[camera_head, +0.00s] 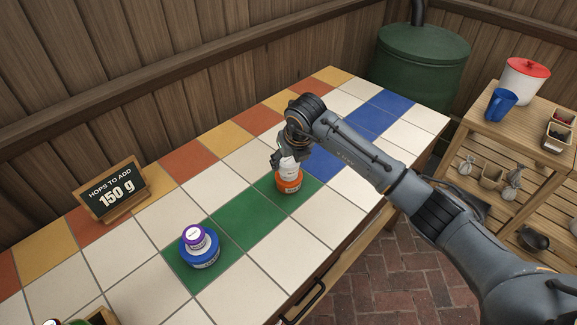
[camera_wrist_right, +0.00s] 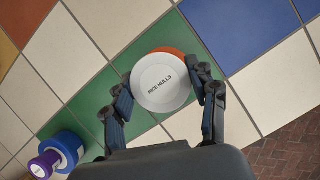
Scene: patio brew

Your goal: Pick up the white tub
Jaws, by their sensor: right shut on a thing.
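The white tub (camera_head: 289,168) stands on the orange tub (camera_head: 289,184) on a green tile of the counter. In the right wrist view its round white lid (camera_wrist_right: 161,82) reads "RICE HULLS", with an orange edge of the tub below showing behind it. My right gripper (camera_head: 284,158) reaches down from above and is shut on the white tub, one finger on each side. I cannot tell whether the white tub is lifted clear of the orange one. My left gripper is not in view.
A small purple tub (camera_head: 195,237) sits on a blue tub (camera_head: 200,250) on green tiles nearer the front left. A sign (camera_head: 111,191) reading "HOPS TO ADD 150 g" stands at the back left. A wooden shelf (camera_head: 530,108) is at right. Tiles around the stacks are clear.

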